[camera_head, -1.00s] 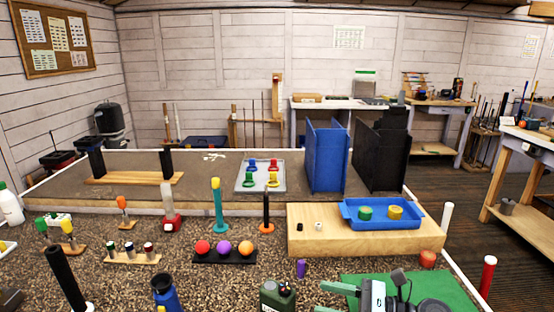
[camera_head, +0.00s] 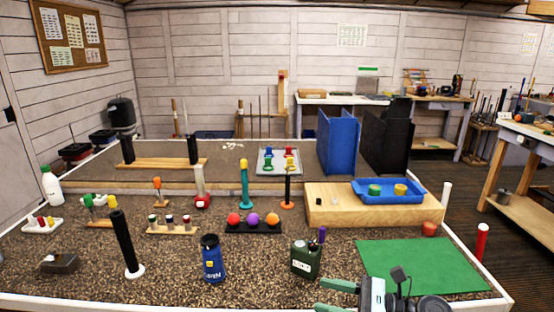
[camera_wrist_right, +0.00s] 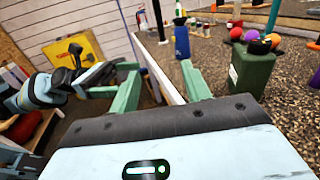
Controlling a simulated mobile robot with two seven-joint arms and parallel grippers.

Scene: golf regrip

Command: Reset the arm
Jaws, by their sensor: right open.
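My right gripper (camera_head: 328,297) shows at the bottom of the head view, with its green fingers pointing left, in front of the table's near edge. In the right wrist view my right gripper (camera_wrist_right: 160,85) has its two green fingers apart with nothing between them. The white table edge runs behind the gap between the fingers. A dark green canister (camera_head: 305,258) stands just beyond the gripper in the head view, apart from it; it also shows in the right wrist view (camera_wrist_right: 250,75).
A blue bottle (camera_head: 212,259) and a black post (camera_head: 124,243) stand along the near side of the pebbled table. A green mat (camera_head: 420,266) lies at the right. A wooden block (camera_head: 335,207) bears a blue tray (camera_head: 362,200). Blue and black panels (camera_head: 337,143) stand behind.

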